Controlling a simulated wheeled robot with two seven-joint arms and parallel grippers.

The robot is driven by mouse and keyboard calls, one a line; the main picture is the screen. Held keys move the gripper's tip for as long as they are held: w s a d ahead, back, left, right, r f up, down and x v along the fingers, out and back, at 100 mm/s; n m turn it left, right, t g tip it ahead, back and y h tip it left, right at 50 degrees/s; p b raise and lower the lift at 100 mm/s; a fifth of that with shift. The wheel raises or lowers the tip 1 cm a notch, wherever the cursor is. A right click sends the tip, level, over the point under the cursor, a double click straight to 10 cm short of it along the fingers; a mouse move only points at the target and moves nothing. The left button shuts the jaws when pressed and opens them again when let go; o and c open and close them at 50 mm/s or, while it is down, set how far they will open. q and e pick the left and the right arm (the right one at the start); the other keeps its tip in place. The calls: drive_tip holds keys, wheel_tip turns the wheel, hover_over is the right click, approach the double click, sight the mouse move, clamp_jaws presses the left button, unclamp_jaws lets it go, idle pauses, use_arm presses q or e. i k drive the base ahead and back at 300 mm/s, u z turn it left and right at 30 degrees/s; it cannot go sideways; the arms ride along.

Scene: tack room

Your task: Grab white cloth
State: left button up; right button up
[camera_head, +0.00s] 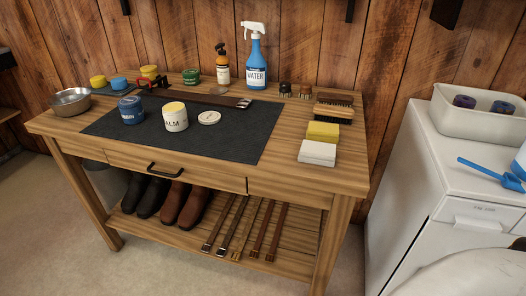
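A white folded cloth (317,153) lies near the front right corner of the wooden workbench (340,180), as a small flat stack. A yellow sponge-like block (323,132) sits just behind it. Nothing lies on top of the cloth, and its front and top show clearly. Neither of my grippers is in view.
Brushes (334,105) stand behind the yellow block. An open balm jar (176,120) and a blue tin (131,110) sit on the dark mat (215,146). A blue spray bottle (256,60) stands at the back. A white cabinet (450,190) stands to the right.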

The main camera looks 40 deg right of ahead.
sight(319, 153)
drive_tip(key=u, duration=1.95)
drive_tip(key=k, duration=1.45)
drive_tip(key=z, duration=1.6)
